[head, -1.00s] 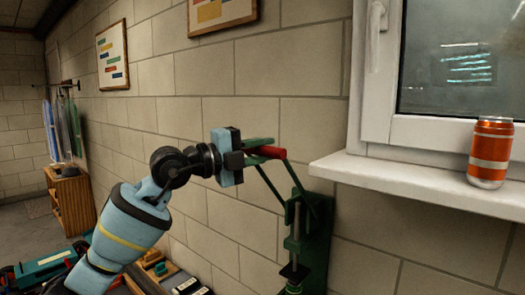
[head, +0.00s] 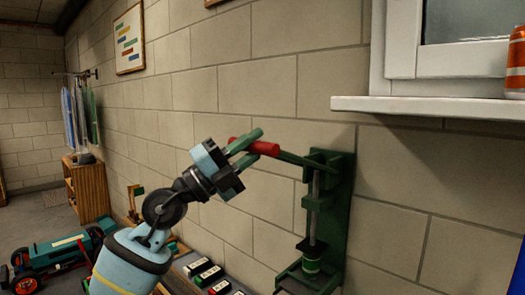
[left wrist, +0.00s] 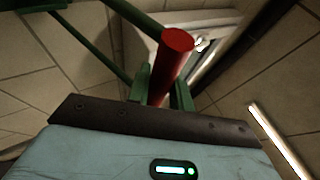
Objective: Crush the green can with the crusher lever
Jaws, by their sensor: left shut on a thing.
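The green can (head: 311,266) stands upright in the wall-mounted crusher (head: 334,215), directly under its dark press plate (head: 312,248). The lever's red handle (head: 262,148) sticks out to the left of the crusher's top, with the lever arm sloping slightly down towards the frame. My left gripper (head: 247,149) is shut on this handle. In the left wrist view the red handle (left wrist: 170,65) sits between the two green fingers (left wrist: 162,90). The can is not visible there. My right gripper is not in view.
A white windowsill (head: 440,106) juts out above right, with an orange can (head: 515,65) on it. Below left are a teal RC car (head: 62,255) and several small boxes (head: 207,273). A wooden shelf (head: 88,190) stands by the far wall. The wall around the lever is bare.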

